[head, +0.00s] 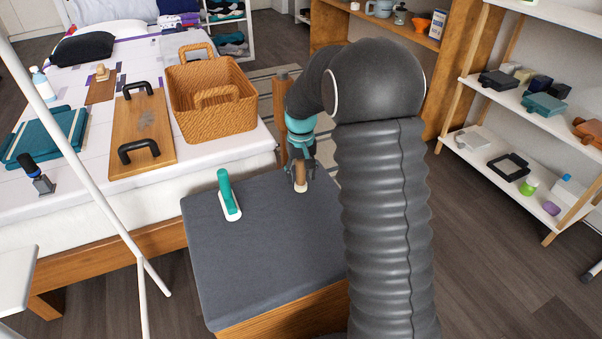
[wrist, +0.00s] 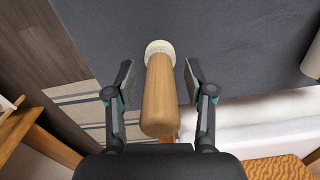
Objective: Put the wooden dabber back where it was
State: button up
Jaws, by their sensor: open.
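The wooden dabber (head: 301,174) has a plain wooden handle and a pale round pad at its lower end. It appears to stand on the grey-topped bench (head: 262,262), near the far edge. My gripper (head: 299,163) is at the dabber, coming from above. In the wrist view the dabber (wrist: 157,95) lies between the two spread fingers of my gripper (wrist: 159,72). A gap shows on each side of the handle, so the fingers are open and not clamped on it.
A teal-handled brush (head: 227,196) is left of the dabber on the bench. The bed (head: 165,205) holds a wicker basket (head: 212,97), a wooden tray with black handles (head: 143,130) and a small wooden-handled item (head: 102,73). White shelves (head: 515,105) stand at right. The bench's front is clear.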

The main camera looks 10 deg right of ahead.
notch_tip(320, 180, up, 11)
jog(key=shift+f+p, duration=0.15)
jog(key=shift+p, duration=0.35)
jog(key=shift+r, duration=0.65)
jog(key=shift+s+r, duration=0.15)
jog(key=shift+r, duration=0.2)
jog(key=s+r+t, duration=0.2)
jog(key=s+r, duration=0.2)
jog(key=s, duration=0.8)
jog(key=s+r+t, duration=0.2)
jog(key=s+r, duration=0.2)
jog(key=s, duration=0.8)
jog(key=s+f+t, duration=0.1)
jog(key=s+f, duration=0.1)
jog(key=s, duration=0.6)
jog(key=shift+f+t, duration=0.3)
jog(key=shift+f, duration=0.1)
